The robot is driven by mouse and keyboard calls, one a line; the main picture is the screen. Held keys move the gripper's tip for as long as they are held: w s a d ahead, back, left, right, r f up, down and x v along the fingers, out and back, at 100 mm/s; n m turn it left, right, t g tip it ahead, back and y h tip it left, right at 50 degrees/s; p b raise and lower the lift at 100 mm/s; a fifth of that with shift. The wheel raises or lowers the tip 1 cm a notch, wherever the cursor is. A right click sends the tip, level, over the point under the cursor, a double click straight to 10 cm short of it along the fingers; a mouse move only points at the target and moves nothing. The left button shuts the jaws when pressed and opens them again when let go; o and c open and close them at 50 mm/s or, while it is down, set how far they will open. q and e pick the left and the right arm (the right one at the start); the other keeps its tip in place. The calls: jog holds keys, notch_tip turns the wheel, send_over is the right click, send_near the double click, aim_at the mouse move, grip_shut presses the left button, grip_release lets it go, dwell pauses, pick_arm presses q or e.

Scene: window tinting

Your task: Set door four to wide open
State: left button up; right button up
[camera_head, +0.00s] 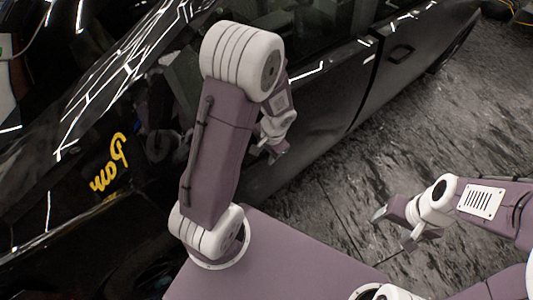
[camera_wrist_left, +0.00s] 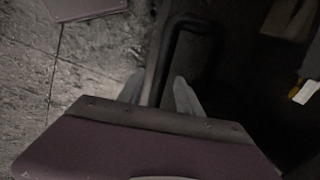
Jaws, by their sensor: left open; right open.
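A black car fills the left and top of the head view. Its front door (camera_head: 325,105) is behind my left arm, and a rear door (camera_head: 405,75) with a handle (camera_head: 400,53) is further back. I cannot tell which is door four. My right gripper (camera_head: 393,228) is open and empty over the floor.
Yellow lettering (camera_head: 108,165) marks the car's front side panel. A small yellow and white item (camera_wrist_left: 304,91) shows in the dark area at the right of the left wrist view.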

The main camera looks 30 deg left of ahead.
pick_arm(q)
grip_shut()
dwell(1.4)
